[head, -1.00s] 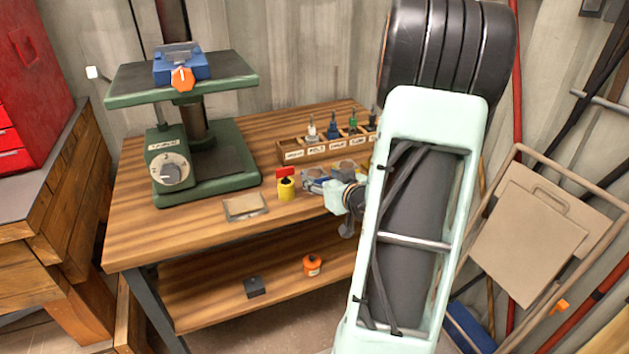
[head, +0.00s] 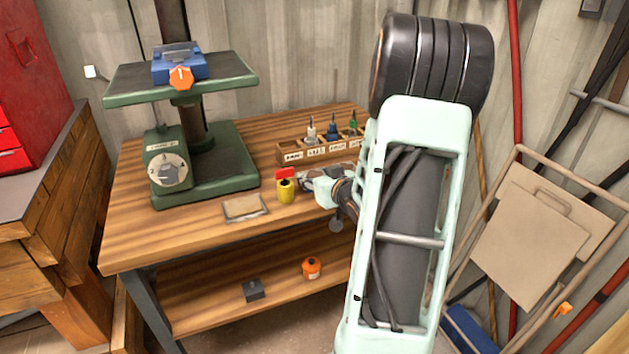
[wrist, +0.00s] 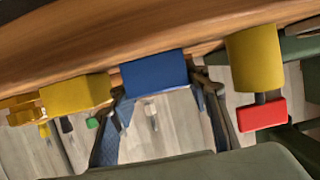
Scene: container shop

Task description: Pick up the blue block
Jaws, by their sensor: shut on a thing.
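The blue block (wrist: 155,74) sits between the two fingers of my gripper (wrist: 161,88) in the wrist view. The fingers are shut on its two sides. In the head view my gripper (head: 308,181) is low over the right part of the wooden workbench (head: 200,222), just right of a yellow can with a red top. My gripper and arm hide the block there. I cannot tell whether the block still touches the bench.
The yellow can (head: 286,190) is close beside my gripper; it also shows in the wrist view (wrist: 254,58). A yellow block (wrist: 76,94) is on the other side. A labelled tool rack (head: 310,152) stands behind, and a green drill press (head: 205,170) at left.

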